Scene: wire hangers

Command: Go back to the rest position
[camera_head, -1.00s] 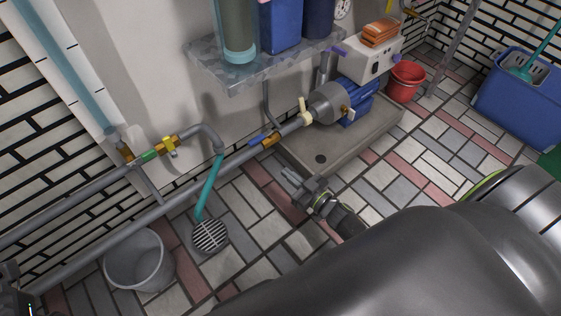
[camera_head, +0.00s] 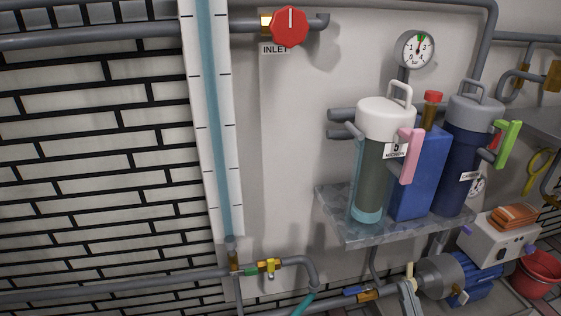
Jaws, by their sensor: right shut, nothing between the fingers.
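The tips of my right gripper (camera_head: 408,293) show at the bottom edge, in front of the lower pipe and just left of the grey and blue pump (camera_head: 452,276). The fingers look closed, with nothing seen between them. The rest of that gripper and its arm are below the picture. My left gripper is not in view.
A grey shelf (camera_head: 353,232) carries a clear filter housing (camera_head: 370,175), a blue box (camera_head: 419,172) and a dark blue housing (camera_head: 460,150). A red valve knob (camera_head: 289,27) and a gauge (camera_head: 417,49) are above. Pipes run along the wall; a red bucket (camera_head: 537,273) stands lower right.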

